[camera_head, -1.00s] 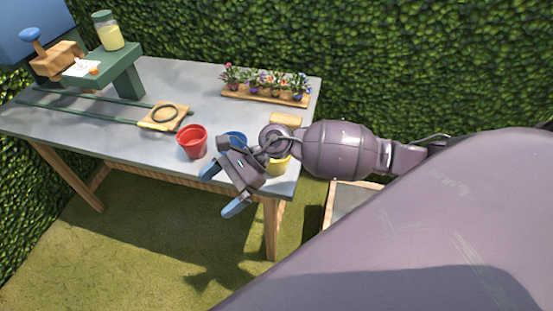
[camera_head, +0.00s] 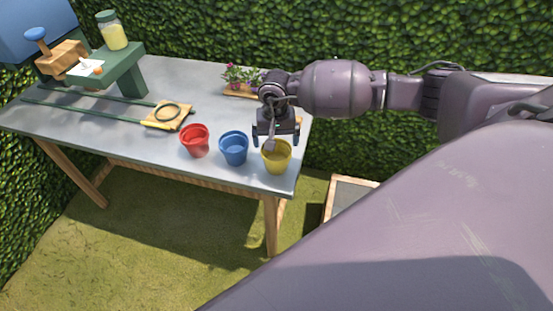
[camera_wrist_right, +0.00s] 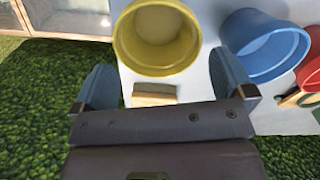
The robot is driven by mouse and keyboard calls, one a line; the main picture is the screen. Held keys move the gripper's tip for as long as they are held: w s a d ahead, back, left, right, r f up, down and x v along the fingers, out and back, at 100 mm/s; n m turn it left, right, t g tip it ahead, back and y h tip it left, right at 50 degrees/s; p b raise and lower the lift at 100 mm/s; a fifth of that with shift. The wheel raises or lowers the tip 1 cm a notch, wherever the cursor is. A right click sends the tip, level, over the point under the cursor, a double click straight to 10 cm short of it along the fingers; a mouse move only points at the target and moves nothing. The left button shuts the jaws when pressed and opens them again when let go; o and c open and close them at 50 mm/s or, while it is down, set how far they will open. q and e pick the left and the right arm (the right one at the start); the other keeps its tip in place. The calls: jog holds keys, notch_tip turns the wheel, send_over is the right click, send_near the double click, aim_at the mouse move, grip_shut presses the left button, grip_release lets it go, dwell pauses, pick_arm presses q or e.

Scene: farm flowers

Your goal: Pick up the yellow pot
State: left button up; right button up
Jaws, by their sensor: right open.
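The yellow pot (camera_head: 277,160) stands upright near the right front corner of the grey table (camera_head: 95,130). My right gripper (camera_head: 275,138) is open and empty just above and behind the pot in the head view. In the right wrist view the yellow pot (camera_wrist_right: 157,38) shows its empty inside, beyond and between the two blue-grey fingertips of my right gripper (camera_wrist_right: 162,85). The fingers look apart from the pot. My left gripper is not in view.
A blue pot (camera_head: 234,149) stands close to the left of the yellow pot, with a red pot (camera_head: 195,140) further left. A flower planter (camera_head: 238,82) is partly hidden behind my right arm. A wooden box (camera_head: 348,192) lies beyond the table's right edge.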

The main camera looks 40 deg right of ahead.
aim_at(276, 154)
jog(key=f, duration=0.4)
jog(key=shift+s+a+f+p, duration=0.1)
jog(key=shift+s+f+p, duration=0.25)
jog(key=shift+p, duration=0.05)
jog(key=shift+f, duration=0.5)
jog(key=c, duration=0.6)
